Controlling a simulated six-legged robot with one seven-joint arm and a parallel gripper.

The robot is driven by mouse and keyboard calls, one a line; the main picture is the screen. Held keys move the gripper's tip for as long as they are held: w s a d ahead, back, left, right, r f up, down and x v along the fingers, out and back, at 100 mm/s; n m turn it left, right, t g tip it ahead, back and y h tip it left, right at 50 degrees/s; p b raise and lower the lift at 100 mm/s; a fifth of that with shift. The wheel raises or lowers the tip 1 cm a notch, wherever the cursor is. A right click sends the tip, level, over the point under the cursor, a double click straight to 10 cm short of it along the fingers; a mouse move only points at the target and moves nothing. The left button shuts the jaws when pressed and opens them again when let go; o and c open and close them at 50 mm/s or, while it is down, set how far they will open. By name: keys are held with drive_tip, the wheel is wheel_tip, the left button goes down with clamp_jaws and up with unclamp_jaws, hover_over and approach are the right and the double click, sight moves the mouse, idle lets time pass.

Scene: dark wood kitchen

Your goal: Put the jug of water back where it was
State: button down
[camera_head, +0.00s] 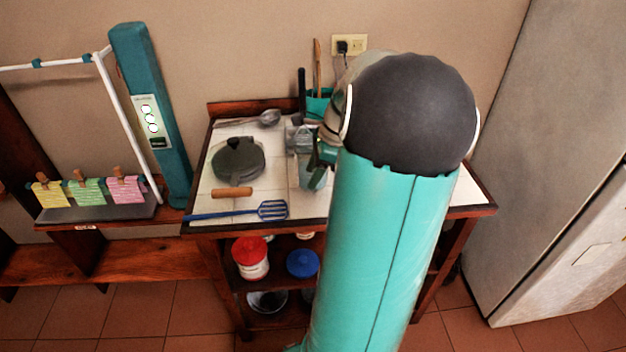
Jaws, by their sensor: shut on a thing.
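The jug (312,178) is a clear, greenish vessel on or just above the white-tiled table top (230,205), near the middle of the table. I cannot tell whether its base touches the tiles. My gripper (318,152) is at the jug's upper right side and is shut on it. My thick teal and dark grey arm hides most of the gripper, the right side of the jug and much of the table's right half.
A dark round waffle iron (238,160) stands left of the jug. A rolling pin (232,193), a blue spatula (262,210) and a ladle (265,118) lie nearby. A teal utensil holder (318,104) stands behind. A fridge (550,180) is at right.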

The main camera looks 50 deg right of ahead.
drive_tip(key=shift+w+f, duration=0.15)
drive_tip(key=shift+f, duration=0.7)
drive_tip(key=shift+w+f, duration=0.15)
drive_tip(key=shift+f, duration=0.7)
drive_tip(key=shift+s, duration=0.1)
drive_tip(key=c, duration=0.7)
unclamp_jaws()
drive_tip(key=shift+f, duration=0.1)
drive_tip(key=v, duration=1.2)
